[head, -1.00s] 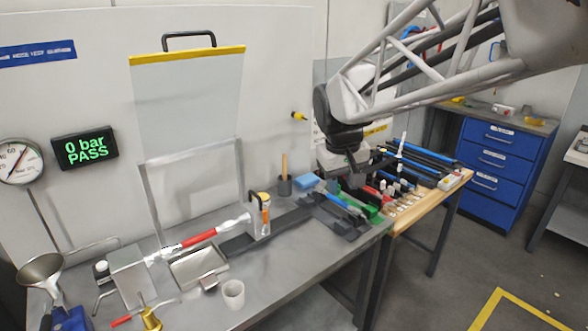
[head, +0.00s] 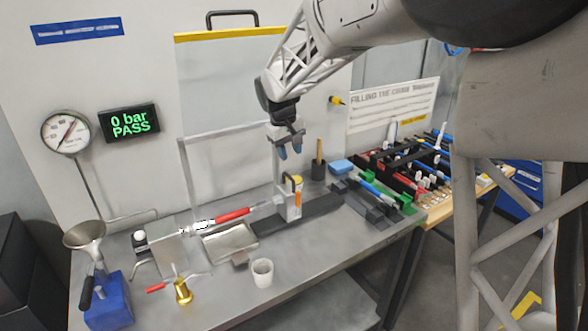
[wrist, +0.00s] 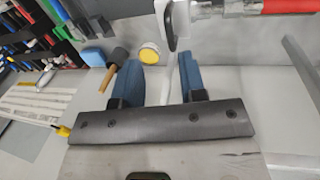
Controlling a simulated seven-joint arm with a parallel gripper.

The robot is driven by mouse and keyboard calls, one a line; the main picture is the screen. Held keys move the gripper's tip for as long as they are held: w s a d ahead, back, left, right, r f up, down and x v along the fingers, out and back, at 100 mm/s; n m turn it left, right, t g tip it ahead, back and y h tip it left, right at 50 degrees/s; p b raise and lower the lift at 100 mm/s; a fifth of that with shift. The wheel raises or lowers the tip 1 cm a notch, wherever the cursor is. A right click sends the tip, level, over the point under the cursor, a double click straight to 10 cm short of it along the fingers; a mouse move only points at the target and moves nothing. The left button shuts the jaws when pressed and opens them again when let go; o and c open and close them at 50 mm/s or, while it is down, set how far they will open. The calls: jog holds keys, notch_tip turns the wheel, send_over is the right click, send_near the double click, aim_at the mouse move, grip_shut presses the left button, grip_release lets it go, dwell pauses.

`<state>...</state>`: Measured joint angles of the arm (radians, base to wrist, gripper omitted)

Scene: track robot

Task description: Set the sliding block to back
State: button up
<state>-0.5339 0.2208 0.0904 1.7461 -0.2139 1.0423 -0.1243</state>
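The sliding block (head: 282,207) is a light grey upright block with a black handle and an orange and yellow part. It stands on a dark rail (head: 325,206) on the bench, at the right end of a clear and red cylinder (head: 232,215). My gripper (head: 290,152) is open and empty, above the block and apart from it, with blue fingers pointing down. In the wrist view the two blue fingers (wrist: 158,65) are spread. The block's black handle (wrist: 170,25) and a round yellow cap (wrist: 149,52) show beyond them.
A metal tray (head: 230,257) and a white cup (head: 262,272) stand in front of the cylinder. A pot with a wooden handle (head: 319,168) and a blue sponge (head: 341,166) are behind right. A raised clear guard (head: 230,90) stands behind.

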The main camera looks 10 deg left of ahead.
aim_at(288, 175)
jog(key=shift+w+a+f, duration=0.2)
jog(key=shift+a+f, duration=0.05)
jog(key=shift+a, duration=0.35)
jog(key=shift+w+a+f, duration=0.2)
jog(key=shift+a, duration=0.35)
jog(key=shift+f, duration=0.1)
jog(key=shift+w+d+f, duration=0.2)
jog(key=shift+f, duration=1.05)
jog(key=shift+w+d+f, duration=0.15)
jog(key=shift+d+f, duration=0.05)
jog(key=shift+f, duration=1.05)
jog(key=shift+w+d+f, duration=0.2)
jog(key=shift+f, duration=1.05)
grip_shut()
